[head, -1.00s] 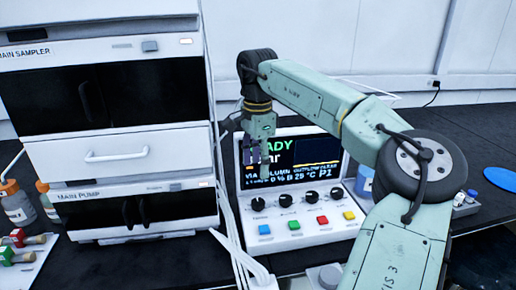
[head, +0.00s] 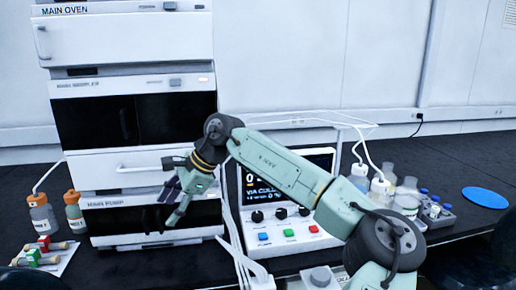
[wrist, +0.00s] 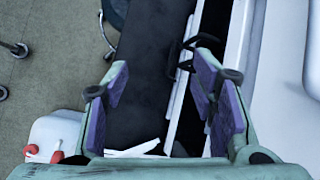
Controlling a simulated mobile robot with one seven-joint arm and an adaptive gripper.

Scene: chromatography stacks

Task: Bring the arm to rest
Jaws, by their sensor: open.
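My arm reaches in from the lower right in the head view, its green links bent at the elbow and wrist. My gripper (head: 170,200) is in front of the main pump (head: 160,224) of the stack and points down and to the left. In the wrist view my gripper (wrist: 162,100) is open, its purple pads apart with nothing between them. Below the pads the wrist view shows the dark bench top (wrist: 150,70). Whether the fingers touch the pump front cannot be told.
The stack has a main oven (head: 120,40) on top. A control panel (head: 280,235) with knobs and coloured buttons stands right of it. Bottles (head: 405,195), a vial rack (head: 438,215) and a blue disc (head: 485,197) are at right. Orange-capped bottles (head: 43,215) stand at left.

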